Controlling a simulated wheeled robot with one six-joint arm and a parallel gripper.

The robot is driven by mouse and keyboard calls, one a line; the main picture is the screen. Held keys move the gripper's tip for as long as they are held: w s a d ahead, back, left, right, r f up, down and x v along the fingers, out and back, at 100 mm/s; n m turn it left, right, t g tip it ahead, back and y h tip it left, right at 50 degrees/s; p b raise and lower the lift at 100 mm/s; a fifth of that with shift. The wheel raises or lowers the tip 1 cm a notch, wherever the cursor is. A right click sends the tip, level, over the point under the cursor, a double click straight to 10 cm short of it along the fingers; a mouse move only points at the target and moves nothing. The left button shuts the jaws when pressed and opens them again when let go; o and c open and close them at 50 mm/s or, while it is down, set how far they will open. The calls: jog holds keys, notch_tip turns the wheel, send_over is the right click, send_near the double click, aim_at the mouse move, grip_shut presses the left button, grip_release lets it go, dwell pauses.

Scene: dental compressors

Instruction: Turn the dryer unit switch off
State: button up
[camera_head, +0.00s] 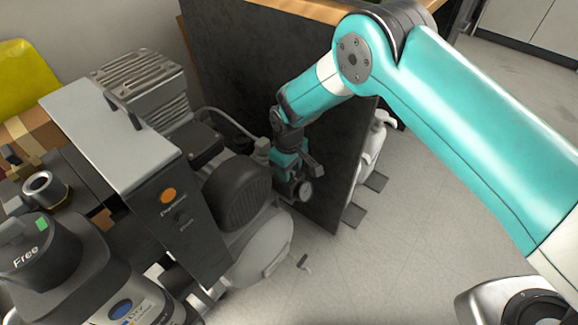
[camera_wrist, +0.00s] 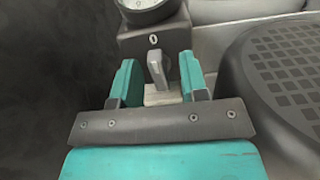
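A small grey switch lever (camera_wrist: 157,70) on a dark box (camera_wrist: 153,22) stands between the fingers in the wrist view. A white "0" is marked just above it, and the lever points roughly up toward that mark, slightly tilted. My gripper (camera_wrist: 158,78) is open, with one teal finger on each side of the lever and a visible gap on both sides. In the head view my gripper (camera_head: 284,160) is at the right end of the compressor, just above a round gauge (camera_head: 305,190). The lever cannot be made out there.
A ribbed black cover (camera_wrist: 284,75) is close to the right of my gripper. A dark panel (camera_head: 245,75) stands close behind the arm. A grey cabinet with an orange badge (camera_head: 168,195) is to the left. Open floor (camera_head: 420,235) is at the right.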

jog(key=shift+w+a+r, duration=0.1)
jog(key=shift+r, duration=0.05)
jog(key=shift+r, duration=0.2)
notch_tip(320, 180, up, 17)
jog(key=p, duration=0.3)
jog(key=shift+p, duration=0.3)
jog(key=s+d+r+m+y, duration=0.1)
jog(key=s+d+r, duration=0.1)
jog(key=r, duration=0.3)
jog(key=s+d+r, duration=0.2)
jog(key=d+r, duration=0.1)
jog(key=r, duration=0.3)
jog(key=s+d+r+m+y, duration=0.1)
jog(key=s+d+r, duration=0.25)
jog(key=s, duration=0.45)
jog(key=s+d+r+y, duration=0.1)
jog(key=s+d+r, duration=0.25)
jog(key=s, duration=0.45)
jog(key=s+d+r+m+y, duration=0.1)
jog(key=s+d+r, duration=0.25)
jog(key=s, duration=0.45)
notch_tip(320, 180, up, 24)
jog(key=p, duration=2.3)
jog(key=shift+p, duration=0.35)
jog(key=shift+a, duration=0.1)
